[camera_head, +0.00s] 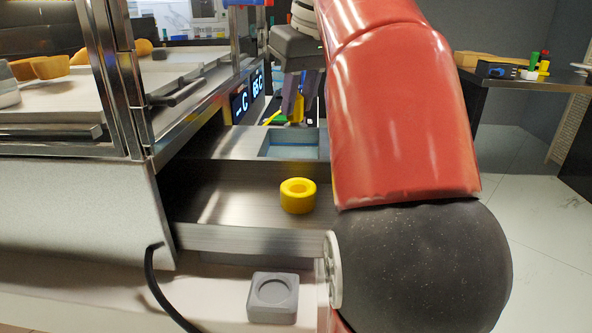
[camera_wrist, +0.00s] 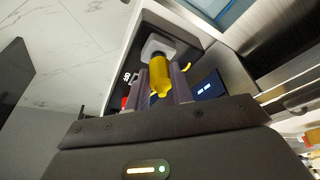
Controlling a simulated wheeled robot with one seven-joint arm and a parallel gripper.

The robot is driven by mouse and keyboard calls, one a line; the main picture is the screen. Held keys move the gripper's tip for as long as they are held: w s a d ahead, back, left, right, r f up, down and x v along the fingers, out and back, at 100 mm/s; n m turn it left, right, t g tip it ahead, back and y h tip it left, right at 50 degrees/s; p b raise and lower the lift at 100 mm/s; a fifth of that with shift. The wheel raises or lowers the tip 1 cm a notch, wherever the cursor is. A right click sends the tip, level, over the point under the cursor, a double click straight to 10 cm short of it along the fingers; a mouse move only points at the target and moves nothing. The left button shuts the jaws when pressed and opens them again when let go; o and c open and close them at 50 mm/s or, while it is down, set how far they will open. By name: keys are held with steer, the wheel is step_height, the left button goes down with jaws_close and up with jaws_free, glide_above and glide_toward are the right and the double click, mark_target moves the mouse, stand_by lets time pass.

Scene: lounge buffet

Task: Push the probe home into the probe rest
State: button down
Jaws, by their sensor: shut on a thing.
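My gripper (camera_wrist: 161,80) is shut on the yellow probe (camera_wrist: 160,74), which lies between its two grey fingers in the wrist view. The probe's far end is at a pale grey block (camera_wrist: 160,44) on a dark panel, which looks like the probe rest. Whether the probe is inside it or only against it, I cannot tell. In the head view my gripper (camera_head: 293,103) points down behind the metal counter, with a bit of yellow between the fingers. My red arm covers much of the right side there, and the rest is hidden in that view.
A yellow ring (camera_head: 298,196) stands on the metal ledge, in front of a recessed well (camera_head: 292,146). A grey block with a round hollow (camera_head: 273,297) sits lower down. The glass-sided cabinet (camera_head: 110,80) is close on the left. Lit displays (camera_head: 248,94) line its side.

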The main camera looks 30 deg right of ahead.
mark_target(299, 97)
steer(key=shift+f+b, duration=0.35)
steer(key=shift+f, duration=0.1)
steer(key=c, duration=1.1)
jaws_free()
steer(key=shift+c, duration=0.2)
steer(key=c, duration=0.3)
steer(key=shift+r, duration=0.1)
step_height(299, 97, up, 5)
steer(key=p, duration=0.5)
steer(key=shift+r+p, duration=0.8)
steer(key=shift+r, duration=0.15)
steer(key=shift+s, duration=0.1)
